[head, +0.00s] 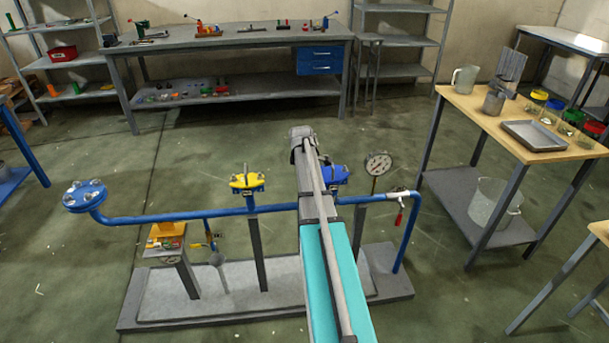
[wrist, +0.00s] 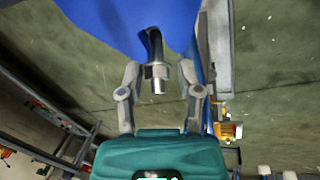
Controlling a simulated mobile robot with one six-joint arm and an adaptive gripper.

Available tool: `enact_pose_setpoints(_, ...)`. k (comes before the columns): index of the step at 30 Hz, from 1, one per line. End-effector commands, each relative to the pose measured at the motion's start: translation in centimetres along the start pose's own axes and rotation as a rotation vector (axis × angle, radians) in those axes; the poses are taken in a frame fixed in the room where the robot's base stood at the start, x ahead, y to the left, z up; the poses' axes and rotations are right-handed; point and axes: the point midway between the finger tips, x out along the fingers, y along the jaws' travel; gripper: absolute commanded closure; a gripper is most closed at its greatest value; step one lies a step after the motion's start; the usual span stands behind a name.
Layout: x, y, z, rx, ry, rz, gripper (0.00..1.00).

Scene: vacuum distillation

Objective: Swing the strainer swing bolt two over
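The strainer swing bolt (wrist: 157,83) shows in the wrist view as a dark curved shank with a grey nut and a bare threaded end. It comes out from under the blue strainer body (wrist: 125,22). My gripper (wrist: 160,72) is open, with one finger on each side of the nut and a visible gap on both sides. In the head view the blue strainer (head: 336,175) sits on the pipe, partly hidden behind my arm. The bolt and my fingertips cannot be made out there.
The blue pipe (head: 160,219) runs left to a flanged end (head: 85,194) and past a yellow-topped fitting (head: 246,181). Right of the strainer stand a pressure gauge (head: 378,163) and a red-handled valve (head: 399,217). A wooden-topped table (head: 470,110) stands further right, with open floor between.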

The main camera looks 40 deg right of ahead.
Motion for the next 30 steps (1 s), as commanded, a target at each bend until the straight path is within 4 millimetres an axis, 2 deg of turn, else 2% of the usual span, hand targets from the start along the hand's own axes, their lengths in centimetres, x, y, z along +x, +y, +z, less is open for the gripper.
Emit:
enact_pose_setpoints(1,0.0,0.0,0.0,0.0,0.0,0.001,0.67)
enact_pose_setpoints(6,-0.3,0.0,-0.7,-0.013,-0.001,0.008,0.99)
enact_pose_setpoints(10,-0.7,-0.1,-1.9,-0.037,-0.005,0.024,1.0)
enact_pose_setpoints(14,-1.1,-2.6,-3.6,-0.001,0.003,0.012,1.0)
enact_pose_setpoints(20,-2.2,-8.7,-7.5,0.101,0.014,-0.024,1.0)
enact_pose_setpoints(24,-3.3,-14.1,-10.4,0.194,0.018,-0.059,1.0)
enact_pose_setpoints(30,-5.0,-22.1,-13.6,0.327,0.011,-0.11,1.0)
